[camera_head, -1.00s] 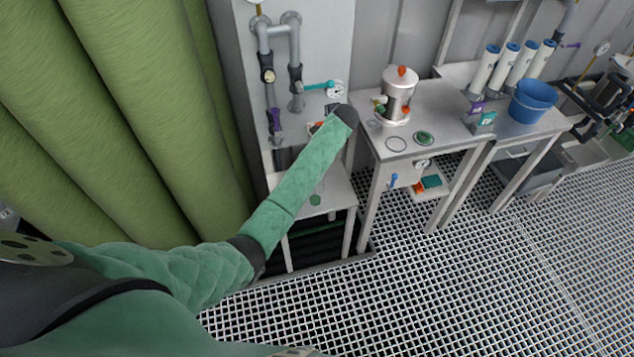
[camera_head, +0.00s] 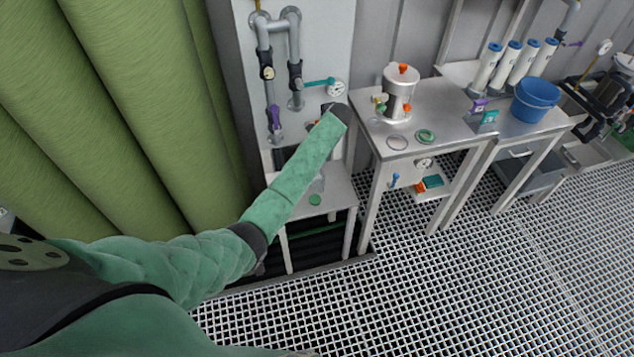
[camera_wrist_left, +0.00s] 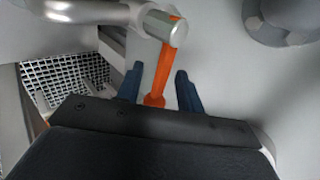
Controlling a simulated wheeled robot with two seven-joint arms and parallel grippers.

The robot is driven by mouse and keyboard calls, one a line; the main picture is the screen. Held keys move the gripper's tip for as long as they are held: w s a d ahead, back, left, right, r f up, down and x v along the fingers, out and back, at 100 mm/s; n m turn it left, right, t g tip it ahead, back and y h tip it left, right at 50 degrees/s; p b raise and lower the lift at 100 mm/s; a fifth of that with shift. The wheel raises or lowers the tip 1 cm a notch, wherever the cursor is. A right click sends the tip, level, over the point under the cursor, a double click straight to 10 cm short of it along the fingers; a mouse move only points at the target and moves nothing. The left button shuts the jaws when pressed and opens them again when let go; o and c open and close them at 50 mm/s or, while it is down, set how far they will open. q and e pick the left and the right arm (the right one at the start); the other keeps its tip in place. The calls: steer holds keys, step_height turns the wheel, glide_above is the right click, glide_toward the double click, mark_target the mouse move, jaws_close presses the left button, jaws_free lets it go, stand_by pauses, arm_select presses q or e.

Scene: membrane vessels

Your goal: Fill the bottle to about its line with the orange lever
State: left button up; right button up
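The orange lever (camera_wrist_left: 162,65) hangs below a round metal pipe end (camera_wrist_left: 165,28) in the left wrist view. My left gripper (camera_wrist_left: 160,78) is open, with one dark blue finger on each side of the lever. Gaps show between the lever and both fingers. In the head view my left forearm reaches to the low steel table by the wall pipes and hides the gripper and lever. A pale, clear shape, perhaps the bottle (camera_head: 318,184), stands on that low table, partly behind the forearm. Its line and fill level cannot be made out. My right gripper is not in view.
Grey pipes (camera_head: 293,60) with a teal handle (camera_head: 319,83) rise behind. To the right, a steel table holds a metal vessel (camera_head: 398,92) and rings; a blue bucket (camera_head: 534,100) stands further right. The grating floor is clear.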

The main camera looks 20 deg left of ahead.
arm_select(q)
jaws_close()
steer(key=m+h, duration=0.1)
steer(key=s+m+t+h+p, duration=0.1)
steer(key=m, duration=0.1)
steer(key=s+m+h+p, duration=0.1)
steer(key=m+h, duration=0.1)
steer(key=shift+s+d+t, duration=0.2)
steer(key=shift+d+t, duration=0.1)
steer(key=shift+d, duration=0.1)
stand_by(6.7)
